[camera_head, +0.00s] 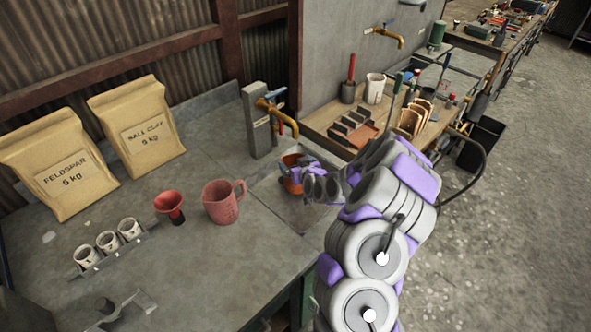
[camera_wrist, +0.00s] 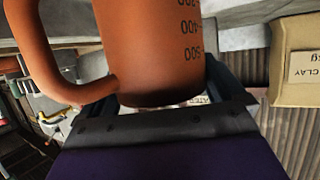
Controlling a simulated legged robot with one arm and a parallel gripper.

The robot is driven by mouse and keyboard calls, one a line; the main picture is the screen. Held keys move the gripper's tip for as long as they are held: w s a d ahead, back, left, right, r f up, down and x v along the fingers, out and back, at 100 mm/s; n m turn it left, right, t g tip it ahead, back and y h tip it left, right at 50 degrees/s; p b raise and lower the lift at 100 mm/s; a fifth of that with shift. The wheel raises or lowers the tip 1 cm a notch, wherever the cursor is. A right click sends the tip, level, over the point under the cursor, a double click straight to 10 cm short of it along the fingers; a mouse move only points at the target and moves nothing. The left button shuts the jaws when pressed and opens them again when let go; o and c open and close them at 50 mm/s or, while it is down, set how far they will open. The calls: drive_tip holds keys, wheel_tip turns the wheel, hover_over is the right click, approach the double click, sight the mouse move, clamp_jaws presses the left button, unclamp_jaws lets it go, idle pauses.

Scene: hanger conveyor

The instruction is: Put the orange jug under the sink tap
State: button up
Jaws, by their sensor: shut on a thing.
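The orange jug (camera_head: 291,188) is at the sink basin (camera_head: 288,212), just below the brass sink tap (camera_head: 290,122) on its grey post. It looks about upright. My gripper (camera_head: 300,174) is shut on the jug from the right and covers part of it. In the wrist view the orange jug (camera_wrist: 150,45) fills the middle between my fingers (camera_wrist: 155,95), with its handle on the left and dark scale marks on its side. Whether its base touches the basin floor is hidden.
A pink-red measuring jug (camera_head: 221,203) and a red funnel (camera_head: 170,206) stand on the counter left of the sink. Several small cups (camera_head: 107,243) stand in a rack. Two paper bags (camera_head: 136,128) lean at the back. A wooden bench (camera_head: 345,115) with tools lies right.

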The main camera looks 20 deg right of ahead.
drive_tip(key=shift+d+f, duration=0.2)
drive_tip(key=shift+f, duration=0.75)
drive_tip(key=shift+a, duration=0.55)
drive_tip(key=o, duration=1.2)
drive_tip(key=shift+a, duration=0.1)
drive_tip(key=shift+c, duration=0.2)
drive_tip(key=shift+s+d+r, duration=0.1)
drive_tip(key=shift+d+r, duration=0.1)
drive_tip(key=shift+d, duration=0.2)
drive_tip(key=shift+s+d+r, duration=0.1)
drive_tip(key=shift+s, duration=0.15)
drive_tip(key=p+v, duration=0.2)
drive_tip(key=v, duration=0.8)
drive_tip(key=s+a+r+n+g+y, duration=0.25)
drive_tip(key=s+a+r+g, duration=0.35)
drive_tip(key=s+a, duration=0.4)
drive_tip(key=s+a+r+g, duration=0.3)
drive_tip(key=s+r, duration=0.1)
drive_tip(key=s, duration=0.6)
drive_tip(key=s+a+r+m+g+h, duration=0.1)
drive_tip(key=s+a+r+g, duration=0.2)
drive_tip(key=s, duration=0.7)
drive_tip(key=s+a+r+m+g, duration=0.1)
drive_tip(key=s+a+r+g, duration=0.2)
drive_tip(key=s+r, duration=0.3)
drive_tip(key=s, duration=0.4)
drive_tip(key=shift+r+h, duration=0.15)
drive_tip(key=shift+h, duration=0.2)
